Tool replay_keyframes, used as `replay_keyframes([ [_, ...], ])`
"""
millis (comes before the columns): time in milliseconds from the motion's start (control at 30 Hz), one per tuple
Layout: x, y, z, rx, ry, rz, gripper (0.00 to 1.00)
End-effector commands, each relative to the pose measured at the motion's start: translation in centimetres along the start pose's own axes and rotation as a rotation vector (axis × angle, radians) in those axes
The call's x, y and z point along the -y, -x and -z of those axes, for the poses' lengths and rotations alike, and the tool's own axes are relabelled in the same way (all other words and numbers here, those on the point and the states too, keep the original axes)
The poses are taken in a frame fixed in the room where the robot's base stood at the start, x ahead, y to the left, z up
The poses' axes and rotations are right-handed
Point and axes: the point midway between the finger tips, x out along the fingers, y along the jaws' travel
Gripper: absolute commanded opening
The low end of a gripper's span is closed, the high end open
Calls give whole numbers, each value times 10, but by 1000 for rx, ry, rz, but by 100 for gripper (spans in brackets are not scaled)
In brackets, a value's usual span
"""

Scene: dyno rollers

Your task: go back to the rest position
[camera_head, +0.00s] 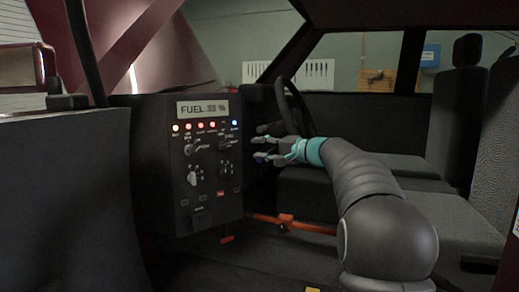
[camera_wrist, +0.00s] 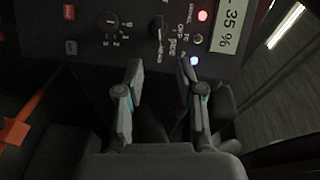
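My gripper (camera_head: 268,148) is in front of the right part of a dark control panel (camera_head: 165,205) inside a car. Its fingers are spread apart with nothing between them; in the wrist view my gripper (camera_wrist: 158,90) is also open and empty. In the head view I cannot tell how far the fingertips are from the panel. The panel has a fuel display (camera_head: 207,108), a row of lit lamps, toggle switches and knobs. In the wrist view, a knob (camera_wrist: 111,22) and a display reading 35 % (camera_wrist: 231,30) show beyond the fingers.
A steering wheel (camera_head: 297,108) is close behind my gripper. Dark seats (camera_head: 455,200) are at the right. An orange bar (camera_head: 300,226) runs low, below my arm. The car's door frame and pillar are at the left.

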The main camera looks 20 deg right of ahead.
Motion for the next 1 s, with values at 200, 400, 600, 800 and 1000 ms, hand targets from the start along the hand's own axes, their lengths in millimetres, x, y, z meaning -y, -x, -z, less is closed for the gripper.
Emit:
replay_keyframes([
  [200,-20,0,2,-11,-18,-67,38],
  [400,-112,12,-19,8,-56,-319,38],
  [600,-171,52,-91,74,-4,-626,38],
  [800,-196,106,-177,166,132,-887,38],
  [1000,-205,161,-248,247,303,-1069,38],
])
